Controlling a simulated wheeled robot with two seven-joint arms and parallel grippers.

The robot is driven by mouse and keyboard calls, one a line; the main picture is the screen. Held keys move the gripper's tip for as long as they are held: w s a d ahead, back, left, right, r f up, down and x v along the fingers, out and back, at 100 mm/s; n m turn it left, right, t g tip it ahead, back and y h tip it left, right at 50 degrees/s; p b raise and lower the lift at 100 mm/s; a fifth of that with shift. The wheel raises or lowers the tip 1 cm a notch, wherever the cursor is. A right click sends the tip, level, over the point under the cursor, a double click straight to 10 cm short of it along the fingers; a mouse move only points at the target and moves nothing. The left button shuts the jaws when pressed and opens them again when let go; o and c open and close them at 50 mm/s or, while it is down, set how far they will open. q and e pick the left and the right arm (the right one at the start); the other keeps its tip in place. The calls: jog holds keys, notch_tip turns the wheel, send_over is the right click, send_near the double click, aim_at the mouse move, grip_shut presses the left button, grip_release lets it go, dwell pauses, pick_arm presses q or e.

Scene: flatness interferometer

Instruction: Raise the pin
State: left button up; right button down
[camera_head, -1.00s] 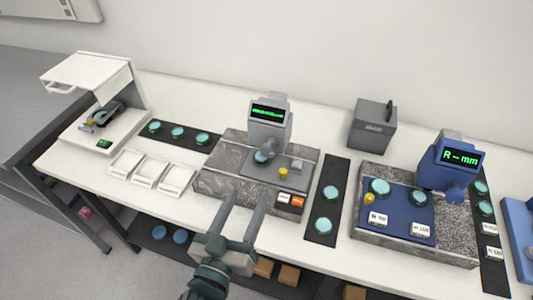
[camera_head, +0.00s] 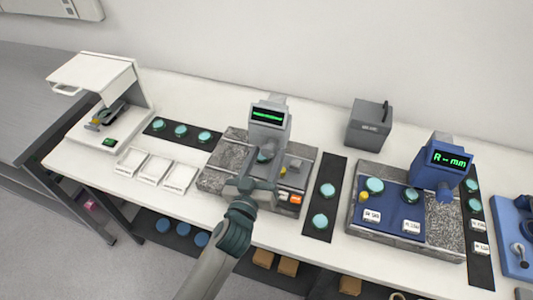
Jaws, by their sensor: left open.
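The grey interferometer (camera_head: 270,117) with a green-lit display stands on a speckled stone base (camera_head: 216,172). A small yellow pin (camera_head: 283,171) shows on its plate, partly hidden by my gripper. A teal disc (camera_head: 264,156) sits under the grey head. My left gripper (camera_head: 262,176) is open over the front of this base, its fingers pointing away from me. Whether a finger touches the pin cannot be told. A second yellow pin (camera_head: 363,196) stands on the blue plate of the blue instrument (camera_head: 437,165). My right gripper is not in view.
Black strips with teal discs lie left (camera_head: 181,131) and right (camera_head: 322,195) of the grey unit. White trays (camera_head: 156,169) lie left, near a white lamp stand (camera_head: 92,75). A grey box (camera_head: 369,124) stands behind. White and orange buttons (camera_head: 295,198) are close to my gripper.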

pick_arm(q)
jog(key=shift+c, duration=0.2)
jog(key=c, duration=1)
jog(key=shift+w+m, duration=0.1)
jog(key=shift+m, duration=0.3)
jog(key=m+p, duration=0.1)
jog(key=m, duration=0.3)
jog(key=m+p, duration=0.1)
jog(key=m, duration=0.4)
jog(key=shift+r+m, duration=0.1)
jog(key=shift+m, duration=0.3)
jog(key=m+p, duration=0.1)
jog(key=m, duration=0.4)
jog(key=shift+a, duration=0.1)
jog(key=m+p, duration=0.1)
jog(key=m, duration=0.4)
jog(key=shift+m, duration=0.3)
